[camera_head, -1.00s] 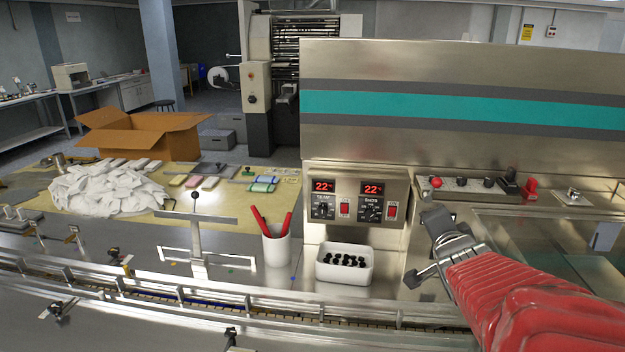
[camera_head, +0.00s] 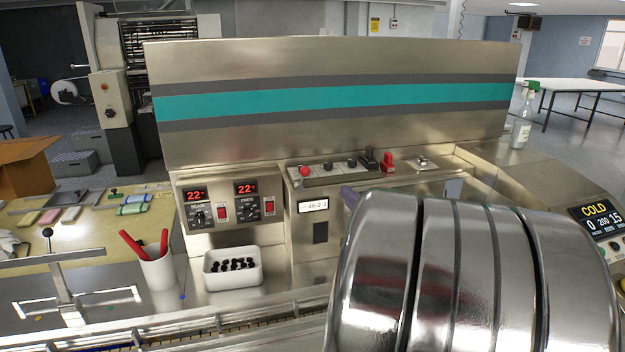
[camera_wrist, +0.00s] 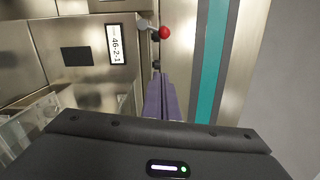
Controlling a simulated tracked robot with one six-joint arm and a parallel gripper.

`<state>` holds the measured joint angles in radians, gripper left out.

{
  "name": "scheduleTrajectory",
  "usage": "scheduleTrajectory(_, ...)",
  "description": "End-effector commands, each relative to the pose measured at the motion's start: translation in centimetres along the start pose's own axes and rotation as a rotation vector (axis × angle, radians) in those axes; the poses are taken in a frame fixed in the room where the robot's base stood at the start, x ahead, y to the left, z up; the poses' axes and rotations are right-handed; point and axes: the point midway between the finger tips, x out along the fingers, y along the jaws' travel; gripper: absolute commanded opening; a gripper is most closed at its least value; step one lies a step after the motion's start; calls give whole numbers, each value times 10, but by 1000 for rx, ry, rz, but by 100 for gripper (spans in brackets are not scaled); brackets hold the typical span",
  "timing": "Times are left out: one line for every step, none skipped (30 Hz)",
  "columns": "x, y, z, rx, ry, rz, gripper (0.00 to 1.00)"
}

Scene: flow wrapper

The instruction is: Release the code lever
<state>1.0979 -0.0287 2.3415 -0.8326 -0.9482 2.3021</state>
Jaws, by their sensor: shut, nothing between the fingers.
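A small code display reading about 46-2-1 (camera_head: 313,206) is on the steel front panel; it also shows sideways in the wrist view (camera_wrist: 115,45). A red round knob (camera_head: 304,171) sits above the display at the left end of the control row. In the wrist view a red ball (camera_wrist: 164,32) shows beside a short metal piece next to the display; I cannot tell for certain that this is the code lever. My gripper (camera_wrist: 157,80) has its purple-grey fingers shut and empty, pointing toward the control row, apart from the red ball. In the head view my arm hides most of the gripper.
Black knobs (camera_head: 351,163) and a red switch (camera_head: 388,162) stand along the same row. A tall steel cover with a teal stripe (camera_head: 330,98) rises behind. A white bin of black parts (camera_head: 233,280) and a cup with red sticks (camera_head: 157,271) stand left.

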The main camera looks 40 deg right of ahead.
Motion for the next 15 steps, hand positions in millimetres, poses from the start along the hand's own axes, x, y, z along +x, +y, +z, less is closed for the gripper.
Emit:
scheduleTrajectory(1, 0, 0, 0, 0, 0, 0)
scheduleTrajectory(2, 0, 0, 0, 0, 0, 0)
scheduleTrajectory(3, 0, 0, -1, -1, 0, 0)
scheduleTrajectory(4, 0, 0, -1, -1, 0, 0)
scheduleTrajectory(6, 0, 0, -1, -1, 0, 0)
scheduleTrajectory(9, 0, 0, -2, -1, 1, 0)
scheduleTrajectory(12, 0, 0, -2, -1, 2, 0)
scheduleTrajectory(15, 1, 0, -2, -1, 2, 0)
scheduleTrajectory(19, 1, 0, -2, -1, 2, 0)
scheduleTrajectory(23, 0, 0, -2, -1, 1, 0)
scheduleTrajectory(27, 1, 1, -2, -2, 1, 0)
scheduleTrajectory(32, 1, 1, -2, -2, 2, 0)
scheduleTrajectory(36, 1, 0, -2, -2, 2, 0)
scheduleTrajectory(41, 0, 0, -1, -1, 1, 0)
scheduleTrajectory(46, 1, 0, -1, -1, 2, 0)
